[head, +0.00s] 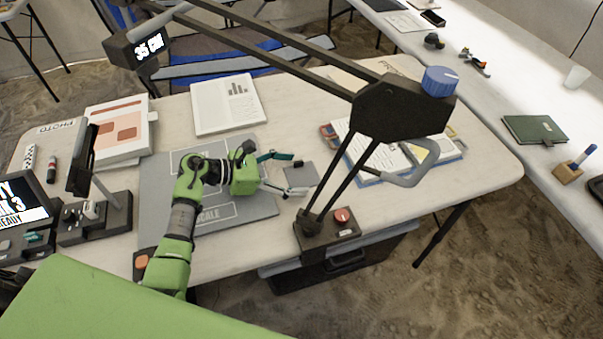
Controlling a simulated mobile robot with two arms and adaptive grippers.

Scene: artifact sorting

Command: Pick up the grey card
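A small grey square card (301,176) lies on the white table (480,185), just right of the grey mat marked SCALE (255,208). My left gripper (297,177) is over the right edge of the mat, with its fingers spread apart. One fingertip is at the far side of the card and the other at its near side. I cannot tell whether either finger touches the card. My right gripper is not in view.
A black jointed stand with a blue knob (440,81) arches over the table; its base has a red knob (342,215) near the card. An open book (385,157) lies to the right. White documents (212,107) lie behind the mat. A screen (22,203) stands at left.

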